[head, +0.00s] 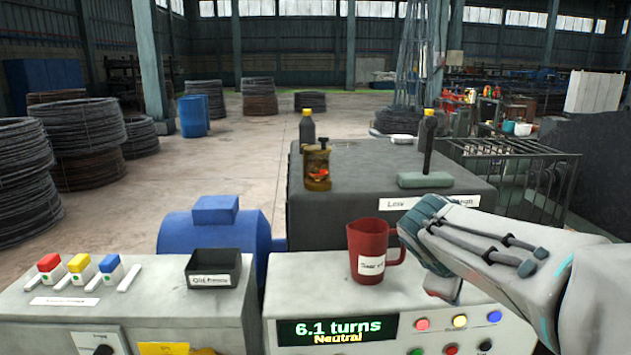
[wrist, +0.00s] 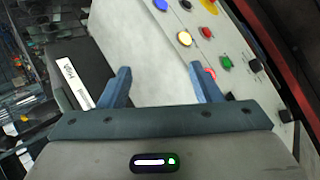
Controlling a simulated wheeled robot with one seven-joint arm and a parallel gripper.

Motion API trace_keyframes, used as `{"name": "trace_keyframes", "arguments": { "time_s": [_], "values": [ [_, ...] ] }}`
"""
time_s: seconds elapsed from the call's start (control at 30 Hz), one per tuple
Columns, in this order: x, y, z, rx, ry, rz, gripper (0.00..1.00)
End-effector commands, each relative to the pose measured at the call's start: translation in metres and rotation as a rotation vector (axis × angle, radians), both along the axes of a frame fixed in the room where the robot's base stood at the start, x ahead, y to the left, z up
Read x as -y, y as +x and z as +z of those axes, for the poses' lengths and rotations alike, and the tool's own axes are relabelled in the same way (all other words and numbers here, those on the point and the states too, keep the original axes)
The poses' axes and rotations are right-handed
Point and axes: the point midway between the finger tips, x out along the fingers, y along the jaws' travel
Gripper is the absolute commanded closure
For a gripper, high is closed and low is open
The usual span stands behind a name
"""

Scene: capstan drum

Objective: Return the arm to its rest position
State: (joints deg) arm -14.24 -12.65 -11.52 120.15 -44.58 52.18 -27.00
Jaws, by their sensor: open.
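My arm reaches in from the right in the head view, its wrist beside the red jug (head: 372,250). My gripper (wrist: 160,78) shows in the wrist view with its two blue fingers apart and nothing between them. Past the fingers is the pale top and button panel (wrist: 210,40) of the control console. The red jug stands upright on the console (head: 300,285), its handle toward my arm. In the head view the fingers are largely hidden by the hand.
A grey housing (head: 350,215) with a lever (head: 428,145), a brass-coloured can (head: 317,168) and a dark bottle (head: 307,128) stands behind the console. A black tray (head: 213,270) and three coloured switches (head: 80,265) sit left. The display (head: 337,328) reads 6.1 turns, Neutral.

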Motion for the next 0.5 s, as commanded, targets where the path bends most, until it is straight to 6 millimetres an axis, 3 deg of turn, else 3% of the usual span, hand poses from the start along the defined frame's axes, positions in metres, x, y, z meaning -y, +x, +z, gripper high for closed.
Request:
{"name": "trace_keyframes", "arguments": {
  "time_s": [0.1, 0.3, 0.5],
  "values": [
    [-0.021, -0.051, -0.036, 0.021, 0.253, -0.182, 0.42],
    [-0.066, -0.120, -0.083, 0.033, 0.607, -0.500, 0.42],
    [-0.095, -0.155, -0.106, 0.032, 0.793, -0.706, 0.42]
  ]
}}
